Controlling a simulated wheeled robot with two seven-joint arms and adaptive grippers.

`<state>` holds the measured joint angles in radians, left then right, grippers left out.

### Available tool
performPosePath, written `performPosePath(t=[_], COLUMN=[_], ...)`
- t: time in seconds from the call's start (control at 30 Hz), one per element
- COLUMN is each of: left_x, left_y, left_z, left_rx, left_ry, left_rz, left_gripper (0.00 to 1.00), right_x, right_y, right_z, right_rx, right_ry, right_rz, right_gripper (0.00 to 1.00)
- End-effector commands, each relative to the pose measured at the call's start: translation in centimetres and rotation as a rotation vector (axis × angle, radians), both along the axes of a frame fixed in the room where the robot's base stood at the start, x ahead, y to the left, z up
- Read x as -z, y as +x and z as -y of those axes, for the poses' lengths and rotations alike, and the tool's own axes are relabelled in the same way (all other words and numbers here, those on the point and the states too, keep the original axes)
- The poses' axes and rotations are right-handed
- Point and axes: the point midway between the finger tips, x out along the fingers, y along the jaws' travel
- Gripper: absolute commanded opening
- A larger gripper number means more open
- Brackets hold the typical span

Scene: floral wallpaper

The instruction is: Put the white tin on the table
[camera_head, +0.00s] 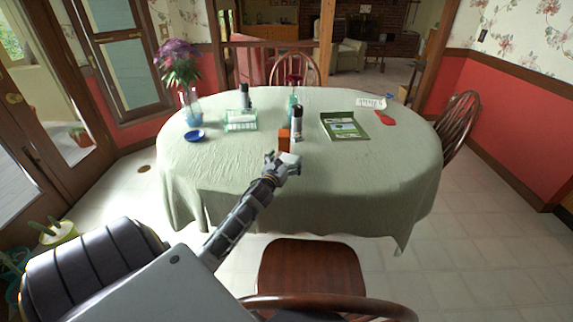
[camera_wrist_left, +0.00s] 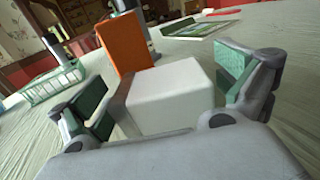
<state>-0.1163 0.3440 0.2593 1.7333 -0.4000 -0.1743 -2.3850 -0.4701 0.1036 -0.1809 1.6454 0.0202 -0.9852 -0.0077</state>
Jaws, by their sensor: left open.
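The white tin (camera_wrist_left: 172,97) is a white box-shaped thing with a dark brownish band on its left side, seen in the left wrist view. It sits on the table's pale green cloth (camera_head: 350,195), between the spread fingers of my left gripper (camera_wrist_left: 160,92). The fingers are open, with a gap to the tin at the right. In the head view my left gripper (camera_head: 283,165) is over the near middle of the table, and the tin (camera_head: 290,158) shows only partly at its fingertips. My right gripper is in neither view.
An orange box (camera_head: 283,140) stands just behind the tin, with a dark-capped canister (camera_head: 297,125) beside it. A green basket (camera_head: 240,121), blue bowl (camera_head: 194,135), flower vase (camera_head: 190,108) and green tray (camera_head: 344,126) are further off. The table's right front is clear. A chair (camera_head: 310,268) stands in front.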

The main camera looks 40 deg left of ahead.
Motion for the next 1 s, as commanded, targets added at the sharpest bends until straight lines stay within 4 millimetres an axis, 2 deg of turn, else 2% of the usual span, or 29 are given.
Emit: performPosePath(t=[0.13,0.17,0.6,1.0], left_x=[0.01,0.01,-0.09,-0.44], left_y=[-0.02,-0.02,-0.01,0.0], left_z=[0.01,0.01,0.01,-0.01], left_rx=[0.0,0.0,0.0,0.0], left_ry=[0.0,0.0,0.001,0.002], left_rz=[0.0,0.0,0.002,0.002], left_gripper=[1.0,0.97,0.41,0.4], right_x=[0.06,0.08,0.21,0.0], right_y=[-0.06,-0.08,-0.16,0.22], right_z=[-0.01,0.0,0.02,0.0], right_rx=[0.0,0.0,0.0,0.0], right_ry=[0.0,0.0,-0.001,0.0], right_rz=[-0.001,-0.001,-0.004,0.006], right_gripper=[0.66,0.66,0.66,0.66])
